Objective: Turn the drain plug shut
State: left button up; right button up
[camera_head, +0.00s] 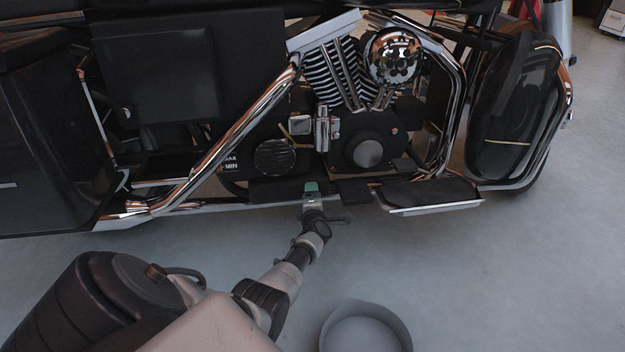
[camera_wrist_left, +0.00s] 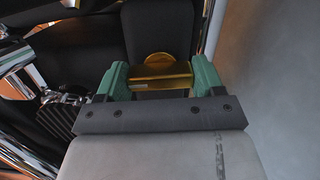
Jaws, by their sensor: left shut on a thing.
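My left gripper (camera_wrist_left: 160,78) shows in the left wrist view with its two green fingers on either side of a brass-coloured drain plug (camera_wrist_left: 160,70). The fingers are shut on the plug. Behind the plug is a dark surface of the motorcycle with a round gold part against it. In the head view my left gripper (camera_head: 311,188) reaches the underside of the motorcycle (camera_head: 366,142), below the engine. The plug is hidden there. I cannot tell how far the plug is turned. My right gripper is not in view.
A grey round pan (camera_head: 365,330) is on the floor at the bottom of the head view. A footboard (camera_head: 430,195) juts out right of my gripper, and a chrome pipe (camera_head: 225,145) slants down at the left.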

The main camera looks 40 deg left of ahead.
pick_arm(q)
jog(key=shift+m, duration=0.4)
dwell(0.3)
jog(key=o, duration=0.9)
jog(key=shift+o, duration=0.2)
